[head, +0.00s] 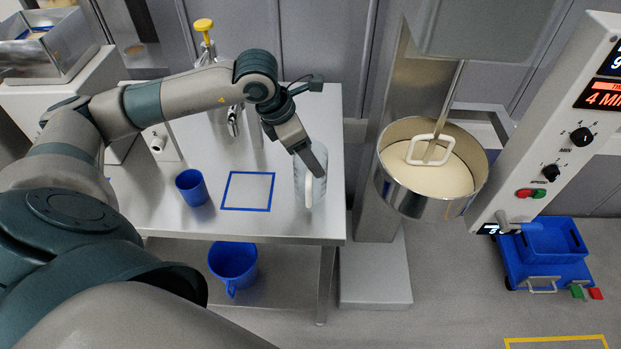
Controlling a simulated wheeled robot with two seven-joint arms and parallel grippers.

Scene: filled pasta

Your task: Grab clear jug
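The clear jug (299,183) stands on the steel table (175,220), to the right of a blue-outlined square. Its pale handle (308,190) faces the front. My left gripper (316,168) reaches down over the jug from behind and above, with its fingers at the upper part of the jug near the handle. The gripper hides part of the jug's rim. I cannot tell whether the fingers touch the jug or how far apart they are. My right gripper is not in view.
A blue cup (191,187) and the blue-outlined square (248,191) are on the table. A blue bucket (233,264) is below. A mixer bowl (428,205) with pale contents stands right, and a blue cart (543,252) stands further right.

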